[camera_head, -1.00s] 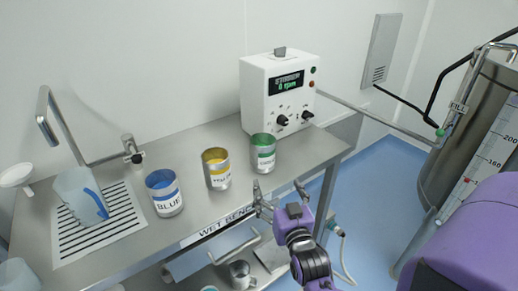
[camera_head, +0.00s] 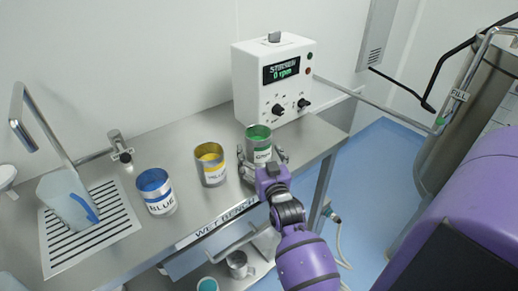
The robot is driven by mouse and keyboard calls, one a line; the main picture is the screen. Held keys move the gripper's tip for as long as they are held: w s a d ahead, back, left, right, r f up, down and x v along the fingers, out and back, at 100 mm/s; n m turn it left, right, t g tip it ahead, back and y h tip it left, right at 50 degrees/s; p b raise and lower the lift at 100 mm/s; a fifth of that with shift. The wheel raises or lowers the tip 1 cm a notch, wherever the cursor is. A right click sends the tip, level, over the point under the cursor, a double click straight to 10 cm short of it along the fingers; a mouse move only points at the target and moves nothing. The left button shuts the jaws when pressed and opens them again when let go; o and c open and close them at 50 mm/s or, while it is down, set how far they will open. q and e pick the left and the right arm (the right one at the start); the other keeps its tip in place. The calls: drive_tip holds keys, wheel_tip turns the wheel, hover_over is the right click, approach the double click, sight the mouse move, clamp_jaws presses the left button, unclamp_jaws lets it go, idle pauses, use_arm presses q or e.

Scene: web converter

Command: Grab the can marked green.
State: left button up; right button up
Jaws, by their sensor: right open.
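The green can (camera_head: 260,143), a metal can with green inside and a partly hidden label, stands upright on the steel bench right of the other cans. My right gripper (camera_head: 261,160) is open at the can's near side, its fingers spread to the left and right of the can's lower part. I cannot tell whether the fingers touch it. My left gripper is not in view.
A yellow can (camera_head: 212,170) and a blue can (camera_head: 158,200) stand to the left on the bench (camera_head: 190,137). The white stirrer box (camera_head: 265,78) stands close behind the green can. A sink grate with a jug (camera_head: 68,200) is at far left.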

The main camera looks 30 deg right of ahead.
drive_tip(key=shift+w+d+f, duration=0.1)
drive_tip(key=shift+w+d, duration=0.05)
drive_tip(key=shift+w, duration=0.25)
drive_tip(key=shift+c, duration=0.3)
drive_tip(key=c, duration=1.4)
drive_tip(key=shift+c, duration=0.9)
drive_tip(key=shift+r, duration=0.2)
